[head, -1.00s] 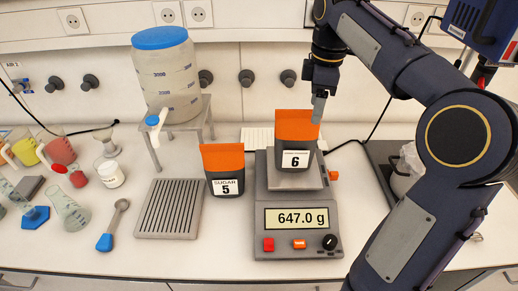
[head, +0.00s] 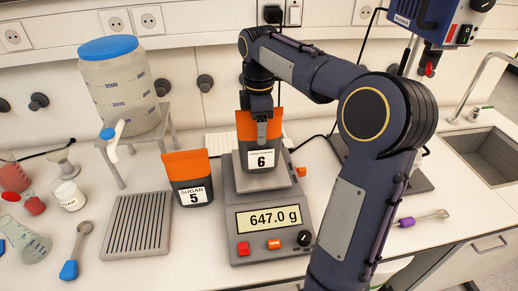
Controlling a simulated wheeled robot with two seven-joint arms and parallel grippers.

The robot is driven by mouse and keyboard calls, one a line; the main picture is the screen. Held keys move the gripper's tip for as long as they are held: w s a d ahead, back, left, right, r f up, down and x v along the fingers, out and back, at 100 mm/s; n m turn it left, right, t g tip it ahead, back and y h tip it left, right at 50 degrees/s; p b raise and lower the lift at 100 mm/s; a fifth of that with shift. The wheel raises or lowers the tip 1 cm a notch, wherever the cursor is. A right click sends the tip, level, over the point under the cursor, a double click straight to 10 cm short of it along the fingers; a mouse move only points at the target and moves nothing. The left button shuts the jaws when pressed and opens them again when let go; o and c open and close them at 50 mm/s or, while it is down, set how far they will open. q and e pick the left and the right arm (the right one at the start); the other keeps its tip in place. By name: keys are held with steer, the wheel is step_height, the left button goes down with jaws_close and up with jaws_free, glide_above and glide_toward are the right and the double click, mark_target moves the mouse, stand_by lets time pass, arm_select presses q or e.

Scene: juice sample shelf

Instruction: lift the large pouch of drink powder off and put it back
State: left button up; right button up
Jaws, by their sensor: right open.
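The large pouch of drink powder (head: 271,148), black with an orange top and a label reading 6, stands upright on the pan of the grey scale (head: 246,246). The scale display reads 647.0 g. My right gripper (head: 261,128) is open and points down at the pouch's orange top. One finger shows in front of the pouch; the other is hidden, and I cannot tell whether either finger touches it. My left gripper is not in view.
A slotted grey tray (head: 138,226) lies farther left, below a blue-lidded tank (head: 122,90) on a stand. A sink (head: 485,155) is at the right.

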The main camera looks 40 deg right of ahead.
steer(key=shift+f, duration=0.25)
stand_by(0.5)
jaws_close()
stand_by(0.4)
